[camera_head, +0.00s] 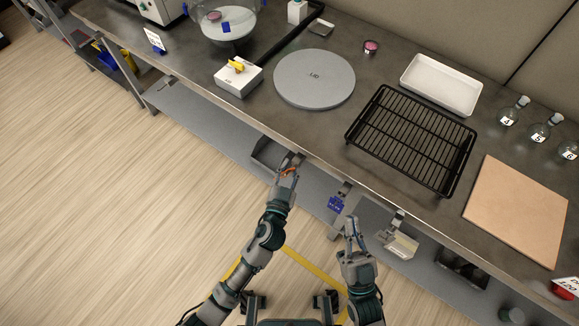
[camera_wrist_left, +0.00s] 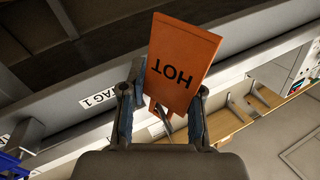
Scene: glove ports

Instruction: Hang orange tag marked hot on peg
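The orange tag (camera_wrist_left: 185,62), marked HOT, is upside down in the left wrist view. Its narrow loop end points toward my gripper's palm, near a small grey rod (camera_wrist_left: 165,127); I cannot tell whether the rod passes through the loop. My left gripper (camera_wrist_left: 163,98) has its fingers apart, one on each side of the tag; firm contact is not clear. In the head view the left gripper (camera_head: 290,170) is at the counter's front edge, with a bit of orange showing. My right gripper (camera_head: 352,226) is open and empty, below the counter edge.
A blue tag (camera_head: 336,203) hangs at a bracket right of my left gripper. A pale tag or box (camera_head: 401,245) hangs further right. A TAG 1 label (camera_wrist_left: 98,99) is on the edge. The counter (camera_head: 300,125) carries a round plate (camera_head: 315,78) and black rack (camera_head: 412,138).

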